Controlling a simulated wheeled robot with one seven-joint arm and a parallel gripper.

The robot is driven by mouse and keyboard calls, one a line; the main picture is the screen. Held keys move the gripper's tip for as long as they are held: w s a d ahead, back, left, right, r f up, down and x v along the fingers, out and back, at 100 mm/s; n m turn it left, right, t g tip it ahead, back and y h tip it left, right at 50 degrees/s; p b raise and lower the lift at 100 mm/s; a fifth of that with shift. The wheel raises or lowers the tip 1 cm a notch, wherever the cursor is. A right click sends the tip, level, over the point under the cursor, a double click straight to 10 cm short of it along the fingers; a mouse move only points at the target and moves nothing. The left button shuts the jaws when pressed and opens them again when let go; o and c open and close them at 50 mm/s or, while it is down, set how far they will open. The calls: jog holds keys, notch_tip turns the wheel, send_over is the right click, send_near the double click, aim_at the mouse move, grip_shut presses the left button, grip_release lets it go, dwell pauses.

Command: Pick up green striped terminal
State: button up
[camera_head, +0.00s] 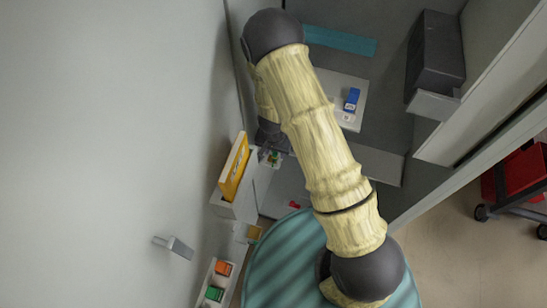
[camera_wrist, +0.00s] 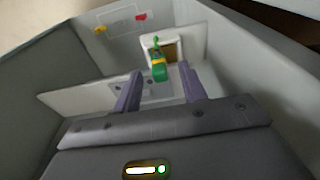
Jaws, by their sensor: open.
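The green terminal (camera_wrist: 158,71) with a yellow band shows in the wrist view, by a small white-framed socket with a brown inside (camera_wrist: 173,50). I cannot tell whether it sits in the socket or in front of it. My gripper (camera_wrist: 160,74) is open, its two grey fingers apart, with the terminal in line with the gap between them. I cannot tell how far ahead it is or whether a finger touches it. In the head view a small green piece (camera_head: 275,158) shows beside the yellow box; my arm hides most of my gripper there.
The wrist view shows grey walls, a pale ledge (camera_wrist: 75,101), a yellow piece (camera_wrist: 100,30) and a red piece (camera_wrist: 141,17). The head view shows a yellow box (camera_head: 234,168) close by, a blue block (camera_head: 351,99), and orange (camera_head: 223,268) and green (camera_head: 214,293) pieces lower left.

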notch_tip(320, 180, down, 2)
jog(key=shift+w+f, duration=0.1)
jog(key=shift+w, duration=0.05)
dwell(0.4)
grip_shut()
